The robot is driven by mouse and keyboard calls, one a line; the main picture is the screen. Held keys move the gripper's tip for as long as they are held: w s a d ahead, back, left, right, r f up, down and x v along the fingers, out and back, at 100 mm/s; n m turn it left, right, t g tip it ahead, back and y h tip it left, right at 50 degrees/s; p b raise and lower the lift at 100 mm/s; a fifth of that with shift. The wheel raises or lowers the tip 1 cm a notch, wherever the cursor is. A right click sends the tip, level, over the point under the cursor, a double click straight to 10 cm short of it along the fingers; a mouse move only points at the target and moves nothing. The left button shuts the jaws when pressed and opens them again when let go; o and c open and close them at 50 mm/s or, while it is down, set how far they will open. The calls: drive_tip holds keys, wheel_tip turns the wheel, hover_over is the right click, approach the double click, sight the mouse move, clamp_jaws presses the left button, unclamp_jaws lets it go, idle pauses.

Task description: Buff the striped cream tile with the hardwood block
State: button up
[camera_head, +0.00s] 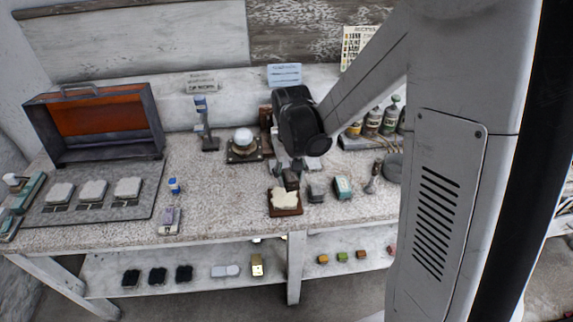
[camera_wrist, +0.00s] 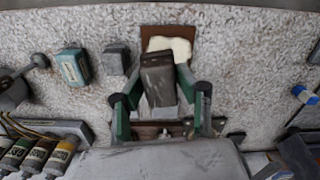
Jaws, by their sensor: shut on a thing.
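The cream tile (camera_head: 285,200) lies on a brown board (camera_head: 287,212) near the front edge of the table. It shows at the top of the wrist view (camera_wrist: 178,46); I cannot make out stripes on it. My gripper (camera_head: 284,172) is shut on the dark brown hardwood block (camera_wrist: 158,78), which also shows in the head view (camera_head: 290,181). The green fingers (camera_wrist: 160,84) grip the block's sides. The block overlaps the tile's near edge in the wrist view. I cannot tell whether it touches the tile.
A grey block (camera_head: 316,193) and a teal box (camera_head: 342,186) stand right of the tile. Several bottles (camera_head: 373,121) stand at the back right. A metal device with a white dome (camera_head: 243,143) is behind left. The speckled tabletop left of the tile is clear up to a small phone-like item (camera_head: 170,219).

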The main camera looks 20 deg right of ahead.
sight(290, 201)
drive_tip(key=shift+s+a+f, duration=0.1)
drive_tip(key=shift+a+f, duration=0.05)
drive_tip(key=shift+f+b, duration=0.5)
drive_tip(key=shift+f, duration=0.05)
drive_tip(key=shift+f+b, duration=1.9)
drive_tip(key=shift+f, duration=0.85)
drive_tip(key=shift+f+b, duration=0.35)
drive_tip(key=shift+b, duration=0.05)
